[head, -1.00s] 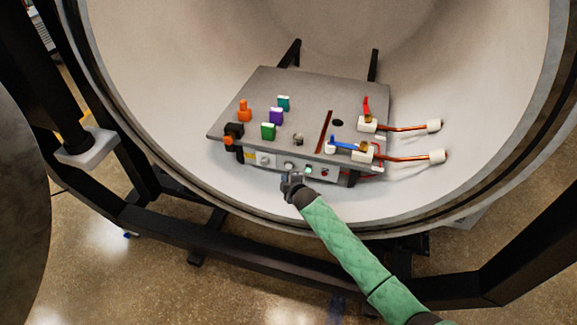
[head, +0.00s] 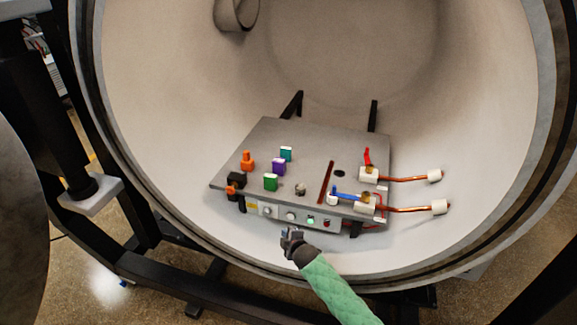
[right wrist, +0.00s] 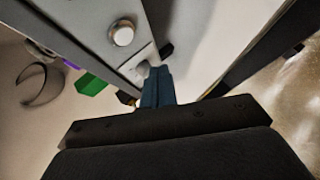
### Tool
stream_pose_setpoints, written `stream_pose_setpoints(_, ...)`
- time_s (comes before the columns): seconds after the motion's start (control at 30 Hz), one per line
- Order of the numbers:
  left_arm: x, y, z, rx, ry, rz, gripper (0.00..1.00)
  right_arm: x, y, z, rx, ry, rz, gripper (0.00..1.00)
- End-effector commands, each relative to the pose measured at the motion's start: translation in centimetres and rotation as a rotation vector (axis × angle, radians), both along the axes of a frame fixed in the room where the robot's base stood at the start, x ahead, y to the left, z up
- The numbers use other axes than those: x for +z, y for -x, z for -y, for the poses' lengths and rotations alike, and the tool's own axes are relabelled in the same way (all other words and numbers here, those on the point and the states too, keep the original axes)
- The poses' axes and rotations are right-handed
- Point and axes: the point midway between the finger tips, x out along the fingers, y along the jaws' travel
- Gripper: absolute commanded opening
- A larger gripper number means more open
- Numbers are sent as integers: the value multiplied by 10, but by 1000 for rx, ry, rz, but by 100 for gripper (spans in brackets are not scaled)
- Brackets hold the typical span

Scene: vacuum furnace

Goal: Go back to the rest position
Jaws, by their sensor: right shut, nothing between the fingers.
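My right gripper (head: 290,236) is shut and empty, just in front of and below the front face of the grey control panel (head: 262,140). My arm in its green sleeve comes in from the bottom right. In the right wrist view the shut fingers (right wrist: 157,88) point toward the panel's front, close to a round knob (right wrist: 122,34) and the green block (right wrist: 91,84). I cannot tell whether they touch the panel. My left gripper is not in view.
The panel stands inside the round furnace chamber (head: 160,110). It carries a green block (head: 270,183), a purple block (head: 279,167), a red-handled valve (head: 368,166) and a blue-handled valve (head: 345,196). Copper pipes (head: 408,179) stick out right. A dark frame (head: 150,245) runs below the rim.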

Motion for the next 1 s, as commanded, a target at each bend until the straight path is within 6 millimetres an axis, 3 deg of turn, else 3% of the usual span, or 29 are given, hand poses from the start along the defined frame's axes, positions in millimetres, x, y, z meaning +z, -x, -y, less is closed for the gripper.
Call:
stream_pose_setpoints(0.17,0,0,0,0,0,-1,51,0,0,0,-19,-36,-16,0)
stream_pose_setpoints(0.4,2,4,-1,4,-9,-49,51,-15,4,8,-180,-243,-177,0)
stream_pose_setpoints(0.63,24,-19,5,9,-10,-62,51,-32,-5,50,-425,-455,-338,0)
stream_pose_setpoints(0.87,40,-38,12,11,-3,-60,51,-106,38,96,-665,-601,-505,0)
stream_pose_setpoints(1.0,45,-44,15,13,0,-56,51,-159,79,119,-777,-639,-590,0)
